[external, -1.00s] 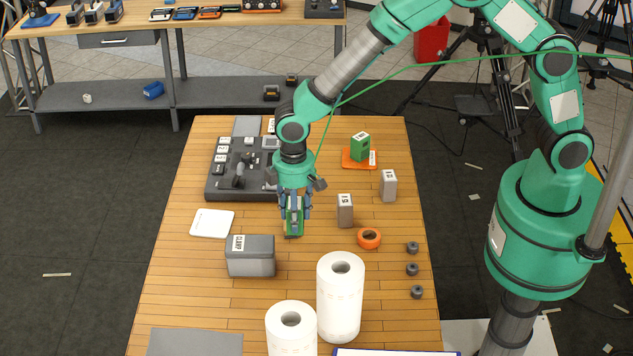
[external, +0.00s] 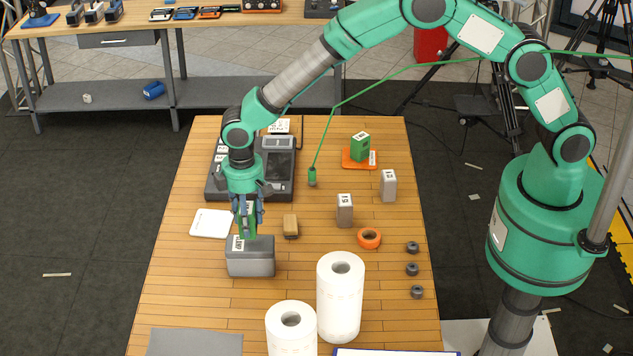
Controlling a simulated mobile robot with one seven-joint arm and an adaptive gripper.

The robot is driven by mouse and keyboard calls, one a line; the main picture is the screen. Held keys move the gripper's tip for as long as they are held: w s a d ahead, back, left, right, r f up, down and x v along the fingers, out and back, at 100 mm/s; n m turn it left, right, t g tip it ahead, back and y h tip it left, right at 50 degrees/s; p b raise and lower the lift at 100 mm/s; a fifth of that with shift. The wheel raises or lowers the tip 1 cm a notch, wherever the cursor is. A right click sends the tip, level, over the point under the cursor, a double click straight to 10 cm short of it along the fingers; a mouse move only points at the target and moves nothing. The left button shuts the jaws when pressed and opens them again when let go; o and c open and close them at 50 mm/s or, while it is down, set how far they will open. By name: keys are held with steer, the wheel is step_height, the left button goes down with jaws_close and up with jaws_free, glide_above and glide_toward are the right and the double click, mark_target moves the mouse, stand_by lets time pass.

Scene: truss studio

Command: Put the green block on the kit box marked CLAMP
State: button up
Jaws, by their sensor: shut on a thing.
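My gripper (external: 248,212) is shut on a green block (external: 250,222), which hangs upright between its fingers. The grey kit box (external: 251,263) marked CLAMP stands on the table directly below. The block's lower end meets the back of the box's top in the picture; I cannot tell whether it touches. The box's white label (external: 237,243) is partly covered. Another green block (external: 360,147) with a white label stands on an orange base (external: 346,160) towards the back right.
A tan block (external: 291,226) lies just right of my gripper. A white pad (external: 212,223) lies to the left. Behind is a dark device (external: 282,178). Grey labelled blocks (external: 345,211), an orange ring (external: 369,238) and white rolls (external: 340,298) stand to the right and front.

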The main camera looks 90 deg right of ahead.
stand_by(0.3)
steer(key=shift+w+f+p, duration=0.1)
steer(key=shift+f+p, duration=0.35)
steer(key=shift+f, duration=1.25)
steer(key=shift+f, duration=0.15)
steer(key=o, duration=1.4)
step_height(320, 180, up, 12)
steer(key=shift+r+b, duration=0.1)
steer(key=shift+b, duration=0.9)
